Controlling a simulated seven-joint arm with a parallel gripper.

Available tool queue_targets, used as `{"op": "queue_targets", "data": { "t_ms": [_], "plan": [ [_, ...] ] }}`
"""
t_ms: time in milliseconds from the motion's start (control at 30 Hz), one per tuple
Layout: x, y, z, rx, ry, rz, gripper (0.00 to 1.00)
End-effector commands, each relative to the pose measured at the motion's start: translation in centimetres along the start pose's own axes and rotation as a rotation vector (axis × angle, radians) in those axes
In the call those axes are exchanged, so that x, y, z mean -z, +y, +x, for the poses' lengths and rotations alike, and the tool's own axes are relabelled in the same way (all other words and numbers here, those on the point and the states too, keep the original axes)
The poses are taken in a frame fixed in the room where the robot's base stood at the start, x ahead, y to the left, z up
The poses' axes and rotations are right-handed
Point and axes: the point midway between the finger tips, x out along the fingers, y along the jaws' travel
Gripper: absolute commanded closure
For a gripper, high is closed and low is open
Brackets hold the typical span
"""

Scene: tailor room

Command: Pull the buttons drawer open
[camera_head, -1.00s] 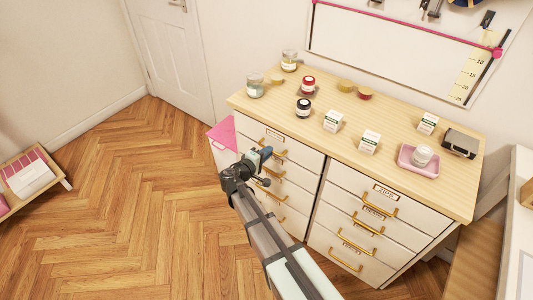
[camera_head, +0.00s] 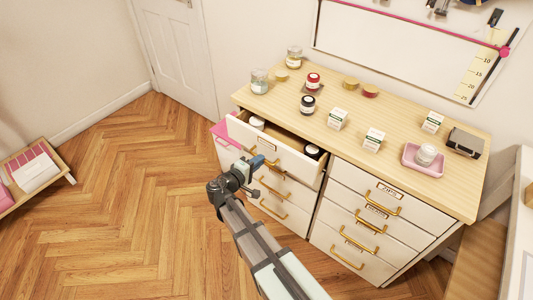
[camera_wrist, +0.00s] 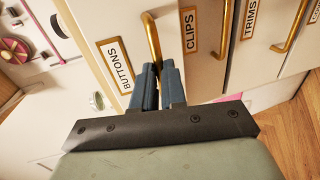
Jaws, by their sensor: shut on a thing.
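The buttons drawer (camera_head: 275,145) is the top drawer of the left column and stands partly pulled out of the cabinet. In the wrist view its front (camera_wrist: 92,22) carries a label reading BUTTONS (camera_wrist: 117,65) beside a brass handle (camera_wrist: 152,42). My gripper (camera_head: 256,162) is at that handle in the head view. In the wrist view my gripper (camera_wrist: 159,72) has its blue fingers shut on the handle's end. Jars show inside the drawer, a pale one (camera_head: 257,123) at the left and a dark one (camera_head: 312,151) at the right.
Jars, small boxes and a pink tray (camera_head: 423,171) stand on the wooden cabinet top (camera_head: 385,111). The other drawers, such as the right column's top one (camera_head: 352,184), are shut. The floor (camera_head: 110,190) in front and to the left is clear.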

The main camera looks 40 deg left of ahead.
Motion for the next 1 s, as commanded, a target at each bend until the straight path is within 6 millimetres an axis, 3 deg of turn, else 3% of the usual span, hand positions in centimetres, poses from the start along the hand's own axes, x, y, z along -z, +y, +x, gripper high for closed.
{"op": "queue_targets", "data": {
  "t_ms": [200,500,700,1000],
  "plan": [
    [-0.1,-1.3,-6.3,0.0,0.005,-0.002,1.0],
    [-0.1,-2.8,-13.4,0.0,0.002,-0.001,1.0],
    [0.0,-3.5,-16.5,0.001,0.001,-0.001,1.0],
    [-0.1,-3.9,-18.4,0.001,-0.001,0.0,1.0]
  ]
}}
